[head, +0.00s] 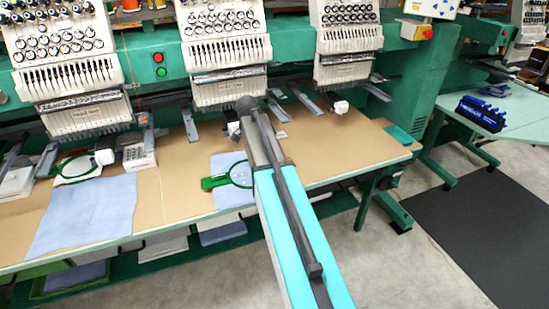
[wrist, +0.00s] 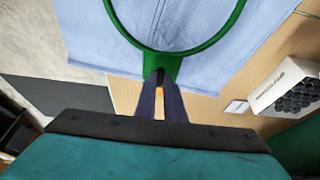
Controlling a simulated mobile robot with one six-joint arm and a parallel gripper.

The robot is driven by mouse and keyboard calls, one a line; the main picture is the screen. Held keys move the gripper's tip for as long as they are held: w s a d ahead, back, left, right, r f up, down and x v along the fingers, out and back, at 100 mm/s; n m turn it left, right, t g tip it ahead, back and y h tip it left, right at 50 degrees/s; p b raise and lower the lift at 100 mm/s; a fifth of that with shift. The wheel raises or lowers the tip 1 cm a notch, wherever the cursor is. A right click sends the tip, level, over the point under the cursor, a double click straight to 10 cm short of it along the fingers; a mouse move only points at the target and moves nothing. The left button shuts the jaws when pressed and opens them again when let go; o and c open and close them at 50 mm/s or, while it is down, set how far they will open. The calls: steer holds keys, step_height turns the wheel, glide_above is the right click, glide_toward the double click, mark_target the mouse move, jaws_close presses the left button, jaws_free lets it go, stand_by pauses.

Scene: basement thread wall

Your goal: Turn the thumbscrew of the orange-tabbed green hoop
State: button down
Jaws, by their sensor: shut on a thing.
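The green hoop (head: 240,174) lies on a pale blue cloth (head: 222,163) on the tan table, just left of my arm in the head view. In the wrist view the green hoop (wrist: 186,51) fills the top, with its green clamp neck pointing down to my jaws. My gripper (wrist: 160,84) has its dark fingers close together at that neck, shut on the thumbscrew. The thumbscrew itself is mostly hidden by the fingers. My arm hides the gripper in the head view.
A white box with round dark tops (wrist: 290,87) and a small white card (wrist: 237,106) lie right of my gripper in the wrist view. Another green hoop (head: 66,177) lies at the left. Embroidery heads (head: 217,55) hang over the back of the table.

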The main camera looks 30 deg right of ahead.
steer(key=c, duration=1.8)
jaws_free()
steer(key=shift+c, duration=0.2)
steer(key=shift+r, duration=0.1)
steer(key=s+b+v, duration=0.1)
steer(key=b+v, duration=0.1)
steer(key=v, duration=1.1)
steer(key=shift+w+a+r, duration=0.15)
steer(key=shift+w+r, duration=0.15)
steer(key=shift+w, duration=0.2)
